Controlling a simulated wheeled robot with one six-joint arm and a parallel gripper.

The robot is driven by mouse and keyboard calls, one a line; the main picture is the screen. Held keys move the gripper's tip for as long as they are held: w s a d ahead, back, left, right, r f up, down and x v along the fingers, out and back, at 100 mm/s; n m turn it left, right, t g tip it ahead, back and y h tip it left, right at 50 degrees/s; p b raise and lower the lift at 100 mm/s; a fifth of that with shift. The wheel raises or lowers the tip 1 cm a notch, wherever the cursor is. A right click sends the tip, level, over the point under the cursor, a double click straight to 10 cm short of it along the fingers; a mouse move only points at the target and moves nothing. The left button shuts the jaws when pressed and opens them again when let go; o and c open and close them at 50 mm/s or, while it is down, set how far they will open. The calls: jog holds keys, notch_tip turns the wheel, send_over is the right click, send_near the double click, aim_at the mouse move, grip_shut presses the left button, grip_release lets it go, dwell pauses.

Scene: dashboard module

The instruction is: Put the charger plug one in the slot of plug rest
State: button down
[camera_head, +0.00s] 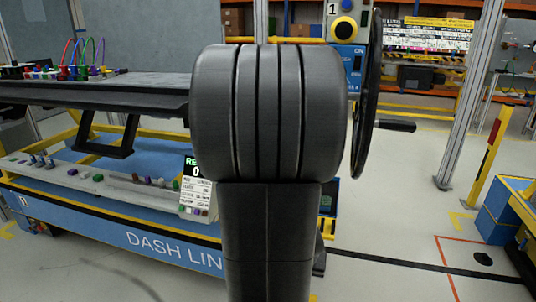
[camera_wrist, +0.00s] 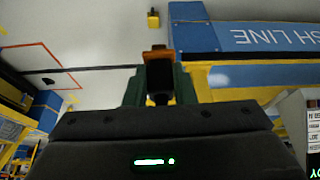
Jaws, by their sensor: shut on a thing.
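My gripper (camera_wrist: 158,88) shows in the wrist view with its two green fingers shut on a small dark piece with an orange-brown end, which I take to be the charger plug (camera_wrist: 158,70). It is held clear of any surface, over the floor beside the blue dash line bench. In the head view my own dark arm fills the middle and hides the gripper and the held piece. I cannot make out the plug rest or its slot for certain in either view.
A dark bench top (camera_head: 130,88) at the left bears several coloured cables (camera_head: 84,55). A pale ledge (camera_head: 100,190) below it holds several small coloured pieces. A sign with a green display (camera_head: 193,185) stands by its right end. The floor (camera_head: 390,215) at the right is largely clear.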

jog(key=w+a+f+n, duration=0.1)
jog(key=w+a, duration=0.2)
jog(key=w, duration=0.3)
jog(key=w+a+f+n+y, duration=0.1)
jog(key=w+a, duration=0.2)
jog(key=w, duration=0.3)
jog(key=w+a+f+n, duration=0.1)
jog(key=w+a, duration=0.2)
jog(key=w, duration=0.3)
notch_tip(320, 180, up, 21)
jog(key=w+p, duration=0.2)
jog(key=p, duration=2.4)
jog(key=shift+w+d, duration=0.25)
jog(key=shift+d, duration=0.1)
